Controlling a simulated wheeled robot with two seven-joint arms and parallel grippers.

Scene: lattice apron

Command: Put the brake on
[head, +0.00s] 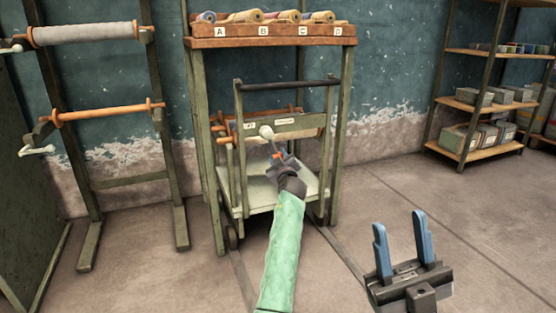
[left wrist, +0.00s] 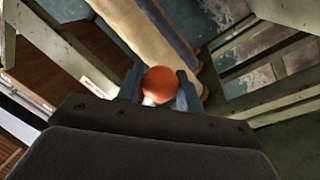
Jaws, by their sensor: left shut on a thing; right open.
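A green cart (head: 241,160) with a dark push bar (head: 290,84) stands inside a tall green frame. My left gripper (head: 276,153) is at the cart's front, shut on a small orange-red knob. The knob (left wrist: 160,84) sits between the two blue fingers in the left wrist view, with a bit of white below it. A pale round knob (head: 266,131) on a light rod is just above and left of this gripper in the head view. Which knob works the brake, and its position, I cannot tell. My right gripper (head: 402,240) is open and empty at the lower right.
A wooden shelf (head: 270,42) lettered A to D holds several rolls above the cart. A rack with a grey roll (head: 87,33) and an orange bar (head: 106,113) stands at the left. Shelves with boxes (head: 479,137) stand at the right. The floor between is clear.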

